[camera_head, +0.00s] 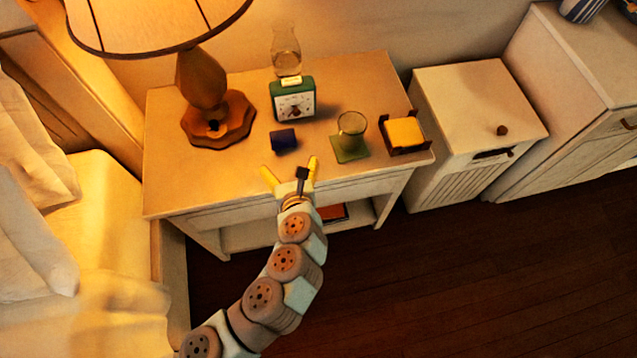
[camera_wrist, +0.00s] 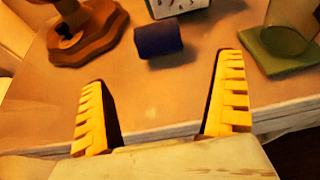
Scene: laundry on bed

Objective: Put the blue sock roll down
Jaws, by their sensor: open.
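The blue sock roll (camera_head: 284,140) lies on its side on top of the nightstand, in front of the green clock. In the wrist view the sock roll (camera_wrist: 158,40) shows dark blue, ahead of the fingertips and apart from them. My gripper (camera_head: 291,166) is at the nightstand's front edge, its yellow fingers spread wide. In the wrist view my gripper (camera_wrist: 163,75) is open, with only bare nightstand top between the fingers.
The nightstand (camera_head: 180,180) also holds a lamp (camera_head: 205,85), a green clock (camera_head: 293,100) with a glass bottle behind, a glass (camera_head: 351,128) on a green coaster, and a yellow block (camera_head: 404,132) in a dark holder. A white cabinet (camera_head: 465,100) stands right.

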